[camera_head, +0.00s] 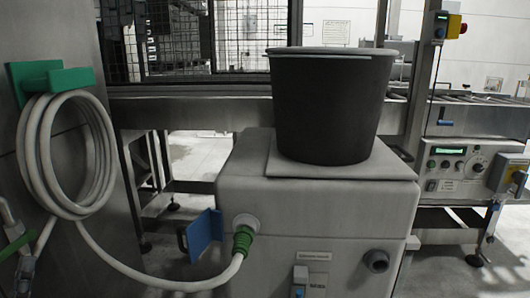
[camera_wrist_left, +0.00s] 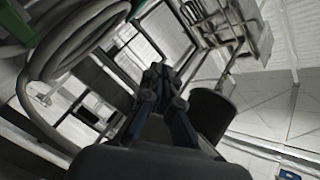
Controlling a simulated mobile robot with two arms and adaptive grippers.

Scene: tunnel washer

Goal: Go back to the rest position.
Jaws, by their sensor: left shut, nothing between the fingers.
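My left gripper (camera_wrist_left: 158,72) shows in the left wrist view, with its dark and blue fingers closed together and nothing between them. It is clear of the coiled hose and the bucket in that view. I cannot make it out surely in the head view. My right gripper is not in view.
A dark bucket (camera_head: 327,105) stands on a grey machine (camera_head: 310,205); it also shows in the left wrist view (camera_wrist_left: 211,110). A coiled white hose (camera_head: 42,155) hangs from a green holder (camera_head: 52,79) at left. A control panel (camera_head: 455,164) is at right.

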